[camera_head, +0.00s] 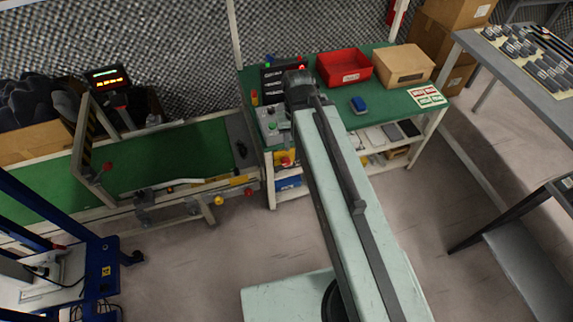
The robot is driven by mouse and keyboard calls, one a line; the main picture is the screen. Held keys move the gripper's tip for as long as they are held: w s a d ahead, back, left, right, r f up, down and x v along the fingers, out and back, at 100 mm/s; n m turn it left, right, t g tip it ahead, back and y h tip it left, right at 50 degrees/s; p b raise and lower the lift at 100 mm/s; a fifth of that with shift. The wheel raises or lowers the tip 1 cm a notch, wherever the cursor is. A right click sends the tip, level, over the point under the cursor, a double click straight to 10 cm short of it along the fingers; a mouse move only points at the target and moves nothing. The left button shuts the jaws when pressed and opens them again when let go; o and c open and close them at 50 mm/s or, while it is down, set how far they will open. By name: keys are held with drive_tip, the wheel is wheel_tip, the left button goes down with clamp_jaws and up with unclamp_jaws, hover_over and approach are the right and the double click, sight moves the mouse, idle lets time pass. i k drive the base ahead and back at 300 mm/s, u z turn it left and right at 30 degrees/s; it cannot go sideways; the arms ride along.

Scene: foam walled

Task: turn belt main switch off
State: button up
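A grey control box (270,127) with small green and dark controls stands at the left end of the green-topped bench (375,107). A yellow part with a red knob (287,161) sits below it at the bench's front; I cannot tell which control is the belt main switch. The green conveyor belt (180,155) runs to the left of the bench. My pale arm reaches up from the bottom to the bench, and its dark end with my gripper (298,90) is just right of and beyond the control box. The fingers cannot be made out, and the arm hides part of the bench.
A red bin (344,68), a cardboard box (403,65) and a blue item (358,104) are on the bench. A blue frame (100,265) stands at lower left. A grey table (525,60) is at right. Floor between is clear.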

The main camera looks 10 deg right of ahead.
sight(285, 161)
drive_tip(key=u, duration=0.4)
drive_tip(key=k, duration=1.3)
drive_tip(key=u, duration=1.1)
drive_tip(key=i, duration=1.3)
drive_tip(key=z, duration=0.15)
